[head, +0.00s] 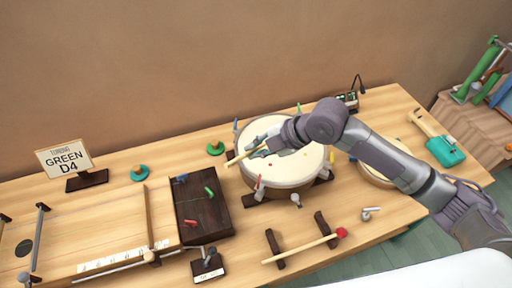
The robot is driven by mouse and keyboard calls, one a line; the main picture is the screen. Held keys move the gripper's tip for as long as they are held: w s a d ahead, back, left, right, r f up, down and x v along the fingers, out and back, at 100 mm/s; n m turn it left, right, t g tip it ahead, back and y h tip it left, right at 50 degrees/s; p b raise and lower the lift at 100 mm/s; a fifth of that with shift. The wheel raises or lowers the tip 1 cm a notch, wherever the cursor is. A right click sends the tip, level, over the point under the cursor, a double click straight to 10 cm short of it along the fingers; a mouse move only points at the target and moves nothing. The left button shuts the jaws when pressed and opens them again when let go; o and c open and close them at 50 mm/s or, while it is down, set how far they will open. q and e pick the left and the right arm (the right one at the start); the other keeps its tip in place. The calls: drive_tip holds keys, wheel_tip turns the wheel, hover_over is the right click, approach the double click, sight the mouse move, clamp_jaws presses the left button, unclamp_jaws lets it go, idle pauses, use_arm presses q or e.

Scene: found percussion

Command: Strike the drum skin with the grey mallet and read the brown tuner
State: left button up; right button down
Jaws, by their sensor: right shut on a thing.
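The drum (290,172) stands in the middle of the table with its pale skin facing up and coloured pegs around its rim. My right gripper (258,146) is above the skin, shut on a pale wooden stick (235,160), which looks like a mallet handle. Its head is not clearly visible, so I cannot confirm that it is grey. I cannot tell whether it touches the skin. A small dark device (348,99) with a gooseneck, possibly the tuner, stands behind the drum; its reading is too small to make out. My left gripper is not in view.
A red-headed mallet (305,248) lies across two dark rests in front. A sign (65,157) reads "GREEN D4". A dark brown box (203,205) with pegs stands left of the drum. A second round drum (378,172) and a teal-headed mallet (445,150) are on the right.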

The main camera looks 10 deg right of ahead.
drive_tip(key=shift+m+g+y, duration=0.5)
drive_tip(key=shift+g+y, duration=0.1)
drive_tip(key=shift+y, duration=0.2)
drive_tip(key=f+b, duration=0.2)
drive_tip(key=w+d+f+b, duration=0.1)
drive_tip(key=f+b, duration=0.3)
drive_tip(key=f, duration=0.1)
drive_tip(key=shift+w+d+b, duration=0.2)
drive_tip(key=shift+b, duration=0.1)
wheel_tip(320, 180, up, 7)
drive_tip(key=p, duration=0.5)
drive_tip(key=shift+r+p, duration=0.2)
drive_tip(key=shift+p, duration=0.2)
drive_tip(key=shift+a, duration=0.1)
drive_tip(key=shift+s, duration=0.15)
